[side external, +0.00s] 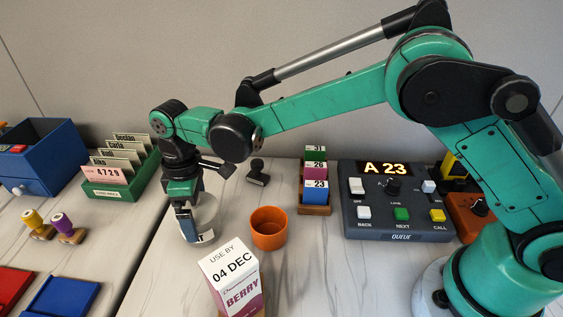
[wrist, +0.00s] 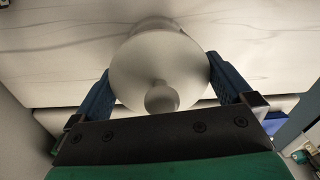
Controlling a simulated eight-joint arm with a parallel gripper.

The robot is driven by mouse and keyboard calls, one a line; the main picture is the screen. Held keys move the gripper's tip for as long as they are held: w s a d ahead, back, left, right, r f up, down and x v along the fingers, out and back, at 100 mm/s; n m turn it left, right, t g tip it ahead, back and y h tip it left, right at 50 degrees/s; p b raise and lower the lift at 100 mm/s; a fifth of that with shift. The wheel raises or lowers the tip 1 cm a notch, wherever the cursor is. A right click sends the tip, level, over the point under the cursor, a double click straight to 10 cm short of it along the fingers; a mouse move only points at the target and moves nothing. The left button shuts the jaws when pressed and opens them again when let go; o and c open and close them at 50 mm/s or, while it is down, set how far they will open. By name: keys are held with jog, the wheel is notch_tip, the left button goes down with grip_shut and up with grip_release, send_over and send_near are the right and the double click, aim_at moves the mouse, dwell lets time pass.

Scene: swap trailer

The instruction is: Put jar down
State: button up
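A pale, round jar (side external: 207,213) is at my gripper, left of the orange cup in the side view, with a dark label partly visible low on it. In the wrist view the jar (wrist: 155,65) shows from above with a round knob on its lid. My gripper (wrist: 162,82) has one blue finger against each side of the jar; it points down in the side view (side external: 192,220). The fingers hide part of the jar. I cannot tell whether its base touches the table.
An orange cup (side external: 269,228) stands close right of the jar, and a berry carton (side external: 232,280) stands in front. A black stamp (side external: 258,172) lies behind. A queue console (side external: 396,205) and card rack (side external: 314,190) are to the right. A table seam (side external: 145,250) runs left of the jar.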

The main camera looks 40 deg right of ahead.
jog(key=r, duration=1.1)
jog(key=shift+w+d+r, duration=0.15)
jog(key=shift+w+r, duration=0.1)
jog(key=shift+r, duration=0.3)
jog(key=s+d+r+m+t, duration=0.2)
jog(key=d+m, duration=0.1)
jog(key=d, duration=0.3)
jog(key=s+d+r+m+t, duration=0.1)
jog(key=s+d+m+t, duration=0.15)
jog(key=d, duration=0.45)
jog(key=s+d+f+m+t, duration=0.3)
jog(key=s+d+f+m, duration=0.2)
jog(key=s+d, duration=0.2)
jog(key=shift+s+d, duration=0.25)
jog(key=shift+s, duration=0.15)
